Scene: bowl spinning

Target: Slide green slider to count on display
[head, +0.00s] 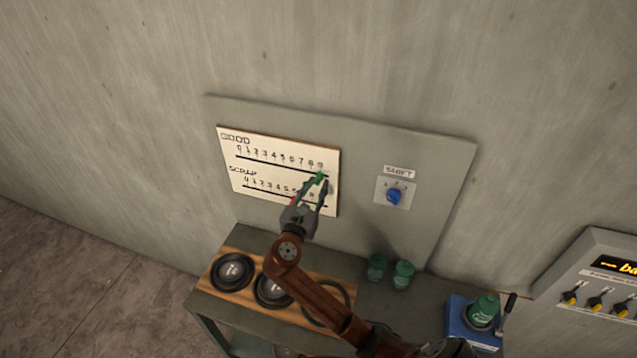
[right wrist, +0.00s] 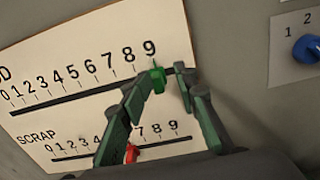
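The green slider (head: 320,176) sits near the right end of the upper GOOD track on the cream scale board (head: 232,150), by the 9. In the right wrist view the green slider (right wrist: 158,80) stands just below and right of the 9. My right gripper (head: 319,185) is at the board, its two fingers apart with the slider between their tips, closer to the left finger; I cannot tell whether they touch. The red slider (right wrist: 131,154) is on the lower SCRAP track, partly hidden by a finger. The display (head: 620,267) at the right edge is cut off and its count unreadable. My left gripper is not seen.
A blue SHIFT knob (head: 394,196) is right of the board. Below, a bench holds several dark round dishes (head: 232,271), green containers (head: 403,274) and a blue device (head: 459,318).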

